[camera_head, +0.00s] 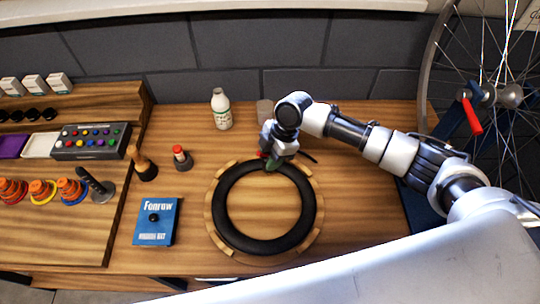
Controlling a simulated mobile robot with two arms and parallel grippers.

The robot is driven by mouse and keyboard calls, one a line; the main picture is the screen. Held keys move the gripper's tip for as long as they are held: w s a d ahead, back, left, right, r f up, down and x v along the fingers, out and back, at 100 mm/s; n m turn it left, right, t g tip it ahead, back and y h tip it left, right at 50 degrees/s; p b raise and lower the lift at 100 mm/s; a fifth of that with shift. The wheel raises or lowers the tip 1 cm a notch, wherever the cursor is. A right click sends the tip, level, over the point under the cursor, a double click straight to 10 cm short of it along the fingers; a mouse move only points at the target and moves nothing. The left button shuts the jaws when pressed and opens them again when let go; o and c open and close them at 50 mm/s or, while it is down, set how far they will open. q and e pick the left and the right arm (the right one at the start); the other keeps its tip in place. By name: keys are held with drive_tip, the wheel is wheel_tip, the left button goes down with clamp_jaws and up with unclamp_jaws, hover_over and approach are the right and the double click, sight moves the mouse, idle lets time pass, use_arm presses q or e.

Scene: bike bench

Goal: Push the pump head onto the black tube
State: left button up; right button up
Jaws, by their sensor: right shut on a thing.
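The black tube (228,227) is a thick ring lying flat on a round wooden stand (217,243) at the middle of the bench. My right gripper (271,162) reaches in from the right and is over the far rim of the tube. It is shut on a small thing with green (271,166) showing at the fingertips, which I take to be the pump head. The fingers hide most of it, and I cannot tell whether it touches the tube. A thin dark piece (308,157) sticks out to the right of the gripper. My left gripper is not in view.
A white bottle (221,110) and a grey cup (265,110) stand behind the tube. A red-capped small bottle (181,158) and a blue box (156,222) are to the left. A spoked wheel (490,95) stands at the right. Bare wood lies right of the tube.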

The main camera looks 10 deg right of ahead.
drive_tip(key=shift+f, duration=0.1)
drive_tip(key=o, duration=1.1)
drive_tip(key=shift+c, duration=0.2)
drive_tip(key=s+b+v, duration=0.1)
drive_tip(key=b+v, duration=0.1)
drive_tip(key=v, duration=0.8)
drive_tip(key=shift+w+d+r+b, duration=0.2)
drive_tip(key=shift+w+r+b, duration=0.1)
drive_tip(key=shift+w+r, duration=0.15)
drive_tip(key=shift+f, duration=0.1)
